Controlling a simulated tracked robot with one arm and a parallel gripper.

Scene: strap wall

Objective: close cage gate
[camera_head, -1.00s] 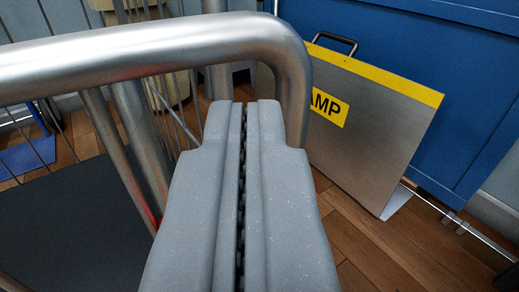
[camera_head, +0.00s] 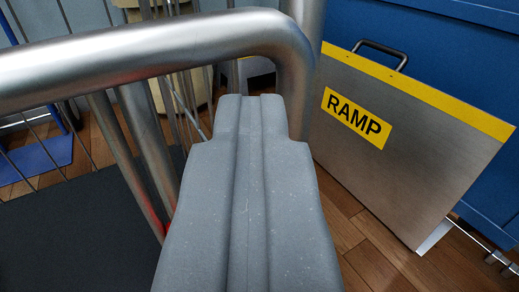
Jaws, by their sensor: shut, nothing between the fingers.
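A thick silver tube rail, part of the cage gate (camera_head: 130,55), crosses the upper left of the view and bends down at its right end. Thinner upright bars and thin wires hang below it. My gripper (camera_head: 252,97) is in the centre foreground, its two grey fingers pressed together with nothing between them. The fingertips lie just below the rail, left of its bent end; I cannot tell whether they touch it. A silver upright post (camera_head: 304,14) shows right behind the bend. The fingers hide the lower end of the bent tube.
A dark flat surface (camera_head: 80,230) lies at lower left behind the bars. At right, a silver panel with a yellow edge and RAMP label (camera_head: 358,118) leans against a blue cabinet (camera_head: 440,40). Wood floor (camera_head: 375,265) shows at lower right.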

